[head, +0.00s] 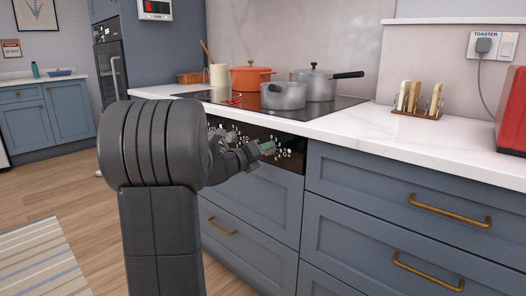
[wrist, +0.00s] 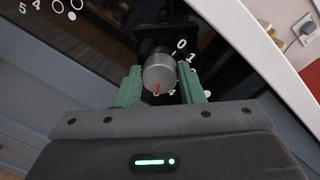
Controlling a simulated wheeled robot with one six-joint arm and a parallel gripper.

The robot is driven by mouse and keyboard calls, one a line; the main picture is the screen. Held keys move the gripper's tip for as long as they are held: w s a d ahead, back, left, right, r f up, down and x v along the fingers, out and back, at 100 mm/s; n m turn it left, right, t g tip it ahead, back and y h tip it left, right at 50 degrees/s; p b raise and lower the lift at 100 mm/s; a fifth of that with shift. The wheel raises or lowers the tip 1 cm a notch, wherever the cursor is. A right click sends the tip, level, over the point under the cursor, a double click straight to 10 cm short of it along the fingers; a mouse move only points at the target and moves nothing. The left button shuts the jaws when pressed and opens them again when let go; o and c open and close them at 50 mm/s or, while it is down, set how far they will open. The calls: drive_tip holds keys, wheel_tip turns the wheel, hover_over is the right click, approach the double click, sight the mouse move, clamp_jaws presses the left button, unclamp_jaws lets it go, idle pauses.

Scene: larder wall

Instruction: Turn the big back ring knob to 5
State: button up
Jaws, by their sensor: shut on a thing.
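A round grey metal knob (wrist: 159,72) with a red pointer line sits between my gripper's green fingers in the wrist view. My gripper (wrist: 160,86) is shut on the knob, one finger on each side. The red line points towards the bottom of the wrist view, towards my palm. The dial marks 0 and 1 (wrist: 186,51) show up and right of the knob; the other marks are mostly hidden by the fingers. In the head view my gripper (head: 267,148) is at the black control panel (head: 290,155) below the hob. The knob's label is not readable.
Another dial's numbers (wrist: 40,6) show at upper left in the wrist view. On the hob (head: 345,102) stand an orange pot (head: 250,78), a grey saucepan (head: 283,96) and a lidded grey pot (head: 319,84). Drawers with brass handles (head: 450,215) lie below. The worktop overhangs the panel.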

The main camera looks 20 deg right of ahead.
drive_tip(key=o, duration=1)
drive_tip(key=p+v, duration=0.3)
drive_tip(key=v, duration=1.1)
drive_tip(key=shift+f, duration=0.15)
drive_tip(key=shift+d, duration=0.1)
drive_tip(key=b+x, duration=0.3)
drive_tip(key=x, duration=1)
drive_tip(key=shift+w+d, duration=0.2)
drive_tip(key=shift+d, duration=0.15)
